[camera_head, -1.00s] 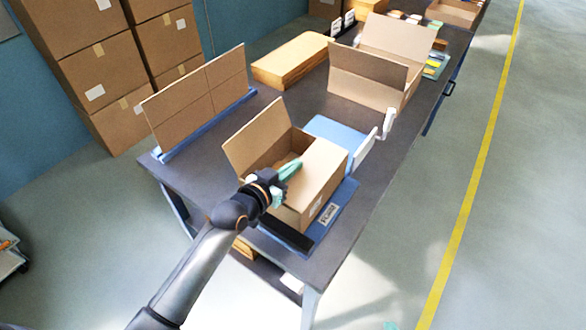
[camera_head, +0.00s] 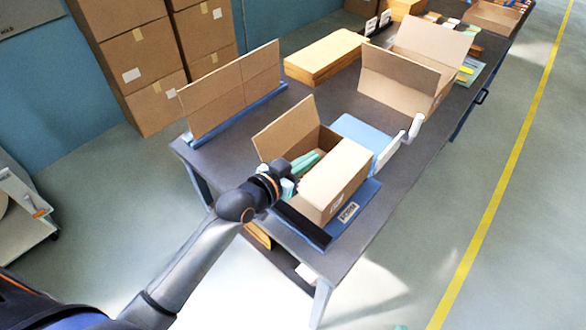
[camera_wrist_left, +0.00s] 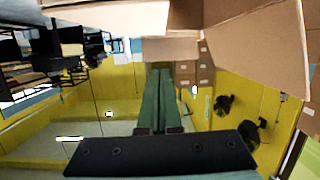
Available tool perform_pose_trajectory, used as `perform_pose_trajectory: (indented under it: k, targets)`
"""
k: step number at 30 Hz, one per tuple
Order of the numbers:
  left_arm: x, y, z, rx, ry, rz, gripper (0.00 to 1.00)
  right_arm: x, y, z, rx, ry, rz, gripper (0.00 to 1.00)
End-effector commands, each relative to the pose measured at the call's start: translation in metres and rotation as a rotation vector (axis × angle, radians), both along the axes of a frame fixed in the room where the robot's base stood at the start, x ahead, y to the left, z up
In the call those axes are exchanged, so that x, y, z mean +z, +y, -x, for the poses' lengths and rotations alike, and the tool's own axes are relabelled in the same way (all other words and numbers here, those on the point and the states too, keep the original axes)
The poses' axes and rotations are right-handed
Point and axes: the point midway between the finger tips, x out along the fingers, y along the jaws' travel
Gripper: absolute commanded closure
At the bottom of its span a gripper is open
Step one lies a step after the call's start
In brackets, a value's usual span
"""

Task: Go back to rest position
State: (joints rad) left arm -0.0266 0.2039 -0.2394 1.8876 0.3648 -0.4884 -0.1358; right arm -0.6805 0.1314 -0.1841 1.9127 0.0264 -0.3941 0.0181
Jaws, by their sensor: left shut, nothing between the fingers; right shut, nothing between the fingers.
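My left gripper (camera_head: 306,163) reaches in from the left in the head view. Its green fingers are together and empty, over the near side of an open cardboard box (camera_head: 337,184). I cannot tell whether they touch the box. In the left wrist view the closed fingers (camera_wrist_left: 160,98) point away with cardboard flaps (camera_wrist_left: 240,30) close above and to the right. Of my right gripper (camera_head: 401,327), only a small green tip shows at the bottom edge of the head view; the rest is out of frame.
The box stands on a blue mat on a dark table (camera_head: 330,265). An upright cardboard sheet (camera_head: 232,92), a second open box (camera_head: 400,80) and a flat cardboard stack (camera_head: 325,56) stand farther back. Stacked cartons (camera_head: 140,65) are behind. The floor at right is clear.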

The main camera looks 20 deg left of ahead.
Motion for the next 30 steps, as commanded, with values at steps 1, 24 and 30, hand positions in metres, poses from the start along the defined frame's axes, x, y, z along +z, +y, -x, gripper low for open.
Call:
perform_pose_trajectory:
  k: [1,24,30]
  targets:
    - [0.002,0.003,0.010,-0.001,0.000,-0.002,1.00,0.000,0.000,0.000,0.000,-0.001,0.000,1.00]
    - [-0.048,0.024,0.081,0.044,0.121,-0.018,1.00,-0.002,0.000,-0.001,0.000,-0.004,-0.001,1.00]
    - [-0.147,0.032,0.160,0.110,0.329,-0.068,1.00,-0.001,0.000,-0.001,0.000,-0.004,-0.001,1.00]
